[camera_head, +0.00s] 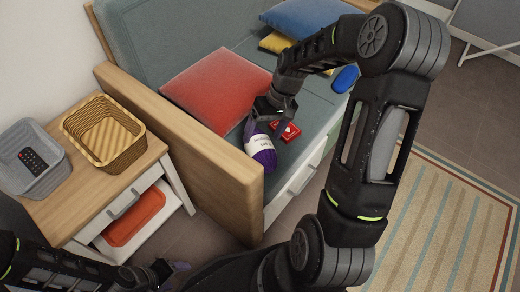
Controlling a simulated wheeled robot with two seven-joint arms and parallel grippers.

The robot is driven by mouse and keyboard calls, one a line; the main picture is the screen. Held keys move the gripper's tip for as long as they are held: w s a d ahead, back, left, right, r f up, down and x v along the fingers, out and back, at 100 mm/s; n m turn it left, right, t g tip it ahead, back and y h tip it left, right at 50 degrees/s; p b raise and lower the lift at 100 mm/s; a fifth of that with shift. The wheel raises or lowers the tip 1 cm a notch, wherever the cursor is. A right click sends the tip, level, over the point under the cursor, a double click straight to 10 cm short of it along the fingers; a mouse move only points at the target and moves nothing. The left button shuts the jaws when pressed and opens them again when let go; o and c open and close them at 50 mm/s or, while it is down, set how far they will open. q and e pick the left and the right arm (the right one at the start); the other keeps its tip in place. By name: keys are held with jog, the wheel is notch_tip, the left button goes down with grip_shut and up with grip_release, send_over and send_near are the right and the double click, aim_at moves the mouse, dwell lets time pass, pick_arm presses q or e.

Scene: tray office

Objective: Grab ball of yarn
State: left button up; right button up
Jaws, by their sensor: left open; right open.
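The ball of yarn (262,158) is purple with a white label and lies on the grey sofa seat, near its front edge. My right gripper (262,118) is open and reaches down from above right to the yarn's upper end. The view does not show clearly whether its fingers touch the yarn. My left gripper (172,268) is open and empty, low in the picture, in front of the side table and well away from the yarn.
A red box (288,132) lies just right of the yarn, and a red cushion (216,88) lies behind it. The wooden sofa armrest (190,150) rises on the left. A side table with a wicker basket (104,130) and a grey bin (35,160) stands beyond it.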

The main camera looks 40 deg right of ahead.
aim_at(259, 144)
jog(key=b+x, duration=0.1)
jog(key=x, duration=0.3)
jog(key=shift+a+f, duration=0.15)
jog(key=shift+f, duration=0.1)
jog(key=shift+c, duration=0.5)
jog(key=c, duration=1.1)
